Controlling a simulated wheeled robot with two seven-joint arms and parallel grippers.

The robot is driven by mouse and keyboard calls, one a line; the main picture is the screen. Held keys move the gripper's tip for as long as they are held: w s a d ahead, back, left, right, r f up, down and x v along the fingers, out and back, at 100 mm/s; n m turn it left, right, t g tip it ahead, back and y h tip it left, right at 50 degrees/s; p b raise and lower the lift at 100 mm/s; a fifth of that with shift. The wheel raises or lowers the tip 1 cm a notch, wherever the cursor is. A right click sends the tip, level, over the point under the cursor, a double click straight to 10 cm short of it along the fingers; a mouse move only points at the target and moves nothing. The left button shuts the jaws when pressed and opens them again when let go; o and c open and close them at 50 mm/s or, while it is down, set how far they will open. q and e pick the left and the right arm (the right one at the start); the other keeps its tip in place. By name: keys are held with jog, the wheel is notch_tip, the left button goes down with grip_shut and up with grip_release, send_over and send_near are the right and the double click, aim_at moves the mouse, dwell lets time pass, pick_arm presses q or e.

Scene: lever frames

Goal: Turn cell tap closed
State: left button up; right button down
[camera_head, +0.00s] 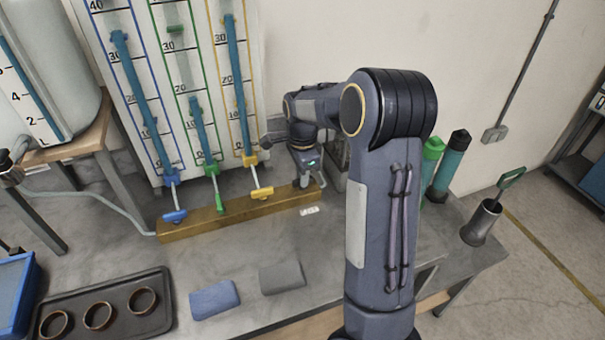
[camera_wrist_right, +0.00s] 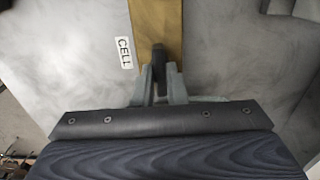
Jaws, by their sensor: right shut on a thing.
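The cell tap has a dark lever (camera_wrist_right: 159,68) at the end of the brass-coloured bar (camera_head: 225,217), beside a white label reading CELL (camera_wrist_right: 124,52). The label also shows in the head view (camera_head: 310,211). My right gripper (camera_head: 303,184) reaches down over the right end of the bar. In the right wrist view its two grey fingers (camera_wrist_right: 160,88) are on either side of the dark lever, shut on it. The lever lies roughly in line with the bar there. In the head view my gripper mostly hides the tap. My left gripper is not in view.
Blue (camera_head: 174,216), green (camera_head: 219,204) and yellow (camera_head: 262,193) taps sit along the bar, below gauge tubes on a white board. A tray (camera_head: 70,305) with rings, blue cloth (camera_head: 214,299) and grey cloth (camera_head: 282,277) lie in front. Green-capped bottle (camera_head: 432,150) stands right.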

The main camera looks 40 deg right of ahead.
dwell(0.3)
jog(key=c, duration=1.5)
grip_release()
jog(key=shift+o, duration=0.2)
notch_tip(320, 180, up, 8)
jog(key=shift+f, duration=0.25)
jog(key=shift+r, duration=0.2)
